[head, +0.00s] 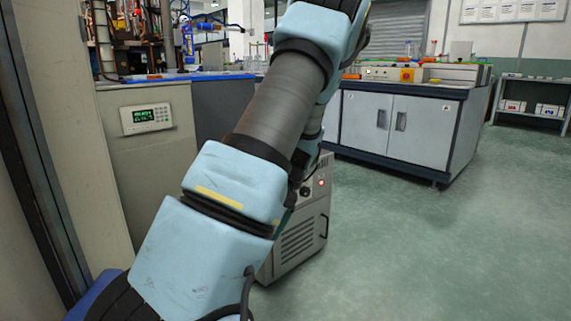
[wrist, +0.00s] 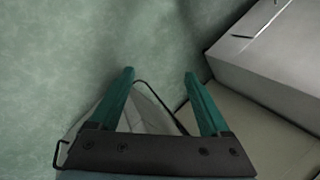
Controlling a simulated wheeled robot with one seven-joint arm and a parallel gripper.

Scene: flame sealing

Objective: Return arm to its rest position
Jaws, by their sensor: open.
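My arm (head: 284,105) crosses the middle of the head view, rising from the lower left to the top centre. My gripper (wrist: 160,82) shows in the wrist view with two green fingers spread apart. Nothing is between the fingers. Below and beyond them I see the green floor and pale grey surfaces. In the head view the gripper is mostly or wholly hidden behind the arm.
A grey wheeled unit (head: 300,238) with a red light stands on the floor close behind my arm. A tan cabinet with a keypad (head: 146,119) is at left. A white-doored lab bench (head: 421,133) stands at right. The floor (head: 440,250) at lower right is clear. In the wrist view a pale box (wrist: 275,58) is at right.

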